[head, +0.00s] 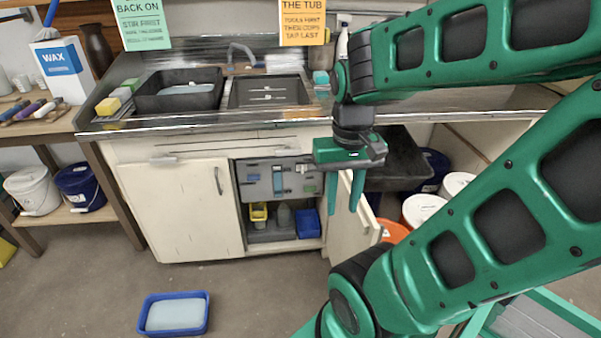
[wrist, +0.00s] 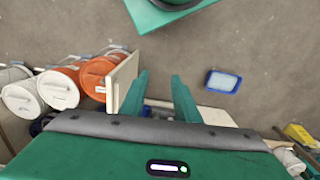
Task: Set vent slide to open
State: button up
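Inside the open cabinet under the sink, a grey panel (head: 265,184) carries several small fittings. A light-blue upright piece (head: 277,180) is near its middle. It may be the vent slide, but the labels are too small to read and its setting cannot be told. My gripper (head: 343,208) points down in front of the cabinet, to the right of the panel and apart from it. Its two green fingers are parted with nothing between them. They also show parted in the wrist view (wrist: 160,90), where the panel cannot be made out.
The open cabinet door (head: 352,220) stands out beside my gripper; its edge shows in the wrist view (wrist: 122,80). A yellow container (head: 259,214) and a blue bin (head: 308,224) sit below the panel. A blue tub (head: 172,314) lies on the floor. Buckets (head: 422,210) stand right.

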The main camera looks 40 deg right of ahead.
jog(key=w+d+f+t+h, duration=0.15)
jog(key=w+d+f, duration=0.35)
jog(key=w, duration=0.6)
jog(key=w+d+f+n+t+h, duration=0.1)
jog(key=w+d+f+t, duration=0.35)
jog(key=w, duration=0.65)
jog(key=w+d+f+t+h, duration=0.1)
jog(key=w+d+f+h, duration=0.1)
jog(key=w+d+f, duration=0.7)
jog(key=t+h, duration=0.2)
jog(key=t, duration=0.2)
send_near(302, 169)
jog(key=w+a+r, duration=0.1)
jog(key=w+a, duration=0.1)
jog(key=a, duration=0.3)
jog(key=s+d+f+m+t+h, duration=0.1)
jog(key=s+d+f+t+h, duration=0.25)
jog(key=f, duration=0.35)
jog(key=shift+t, duration=0.35)
jog(key=x, duration=0.9)
jog(key=shift+w+d+r, duration=0.1)
jog(key=shift+w+d, duration=0.15)
jog(key=shift+d, duration=0.05)
jog(key=shift+c, duration=0.4)
